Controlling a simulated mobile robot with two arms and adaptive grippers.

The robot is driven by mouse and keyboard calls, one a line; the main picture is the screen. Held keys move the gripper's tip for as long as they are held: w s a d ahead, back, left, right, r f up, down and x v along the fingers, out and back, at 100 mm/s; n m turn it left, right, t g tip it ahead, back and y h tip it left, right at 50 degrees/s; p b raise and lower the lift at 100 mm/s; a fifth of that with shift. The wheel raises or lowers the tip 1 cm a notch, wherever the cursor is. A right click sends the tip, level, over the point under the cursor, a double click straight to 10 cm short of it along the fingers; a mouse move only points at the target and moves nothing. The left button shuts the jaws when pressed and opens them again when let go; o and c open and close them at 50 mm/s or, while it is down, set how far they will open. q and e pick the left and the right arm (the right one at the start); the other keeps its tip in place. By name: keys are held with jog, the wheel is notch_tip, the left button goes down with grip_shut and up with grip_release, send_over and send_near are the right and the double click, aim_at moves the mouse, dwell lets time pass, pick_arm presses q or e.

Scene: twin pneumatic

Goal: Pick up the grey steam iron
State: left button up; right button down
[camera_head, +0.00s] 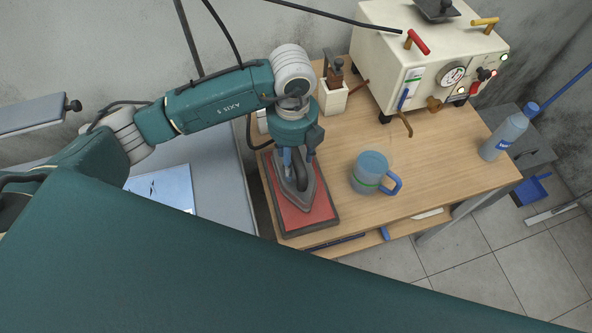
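The grey steam iron (302,195) rests on a red pad with a dark rim (322,212) at the left front of the wooden table. Its pointed tip faces the front of the table. My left gripper (298,163) points down over the rear of the iron, its fingers at the iron's handle. The gripper body hides part of the handle, and I cannot tell whether the fingers are closed on it. My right gripper is not in view.
A blue-grey mug (370,172) stands right of the iron on the wooden table (440,165). A cream machine with gauge and levers (425,60) stands behind. A white holder (332,97) is behind the gripper. A bottle (505,135) stands at the right edge.

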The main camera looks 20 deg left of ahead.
pick_arm(q)
grip_shut()
jog(key=shift+w+r, duration=0.15)
jog(key=shift+w, duration=0.05)
jog(key=shift+r, duration=0.1)
notch_tip(320, 180, up, 8)
jog(key=shift+r+b, duration=0.15)
jog(key=shift+b, duration=1)
notch_tip(320, 180, up, 12)
jog(key=shift+f, duration=0.25)
jog(key=shift+s, duration=0.1)
jog(key=c, duration=0.6)
grip_release()
jog(key=c, duration=0.3)
